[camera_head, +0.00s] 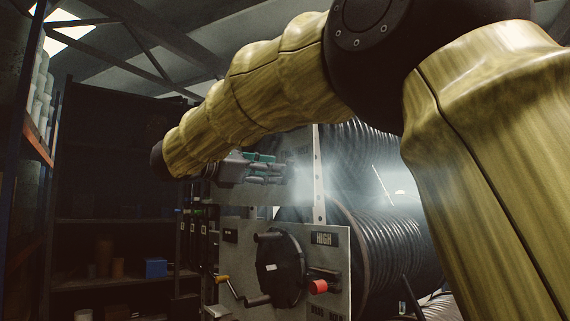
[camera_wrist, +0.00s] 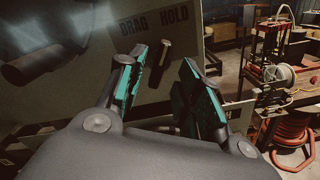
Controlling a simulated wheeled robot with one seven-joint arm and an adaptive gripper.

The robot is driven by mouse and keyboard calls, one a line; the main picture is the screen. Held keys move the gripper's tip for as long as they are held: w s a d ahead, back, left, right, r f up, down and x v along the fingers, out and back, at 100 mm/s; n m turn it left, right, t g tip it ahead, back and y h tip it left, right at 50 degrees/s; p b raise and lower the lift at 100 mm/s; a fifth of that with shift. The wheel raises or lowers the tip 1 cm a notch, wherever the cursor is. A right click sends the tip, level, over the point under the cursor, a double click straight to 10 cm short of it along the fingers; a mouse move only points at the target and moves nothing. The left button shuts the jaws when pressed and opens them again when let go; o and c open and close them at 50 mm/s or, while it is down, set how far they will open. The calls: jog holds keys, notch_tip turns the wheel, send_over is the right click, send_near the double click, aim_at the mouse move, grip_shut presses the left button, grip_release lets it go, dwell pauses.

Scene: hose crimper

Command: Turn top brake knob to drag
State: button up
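My gripper (camera_head: 275,170) with green finger pads is in front of the upper part of the reel stand in the head view. In the wrist view my gripper (camera_wrist: 162,70) is open. A grey panel (camera_wrist: 225,45) there carries the words DRAG, on the left, and HOLD, on the right. A small brass-coloured peg or lever (camera_wrist: 164,52) below these words shows between the fingers, tilted slightly. It appears beyond the fingertips; I cannot tell whether either finger touches it. I cannot tell whether this peg is the top brake knob. Its base is partly hidden.
A lower panel (camera_head: 335,240) bears a dark handwheel (camera_head: 279,268), a red-ended lever (camera_head: 318,287) and a yellow-handled crank (camera_head: 222,280). A large ribbed hose reel (camera_head: 385,240) is behind. A dark cylinder (camera_wrist: 30,68) sticks out left. Red hose (camera_wrist: 292,128) lies coiled at right.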

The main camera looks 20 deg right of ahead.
aim_at(285, 176)
jog(key=p+x, duration=0.2)
jog(key=x, duration=0.2)
jog(key=shift+s+d+r, duration=0.15)
jog(key=shift+d+r, duration=0.05)
jog(key=shift+w+d+f+p, duration=0.25)
jog(key=shift+w+d+p, duration=0.05)
jog(key=shift+w+p, duration=0.1)
jog(key=shift+s, duration=0.1)
jog(key=shift+s+a+r, duration=0.1)
jog(key=c, duration=0.7)
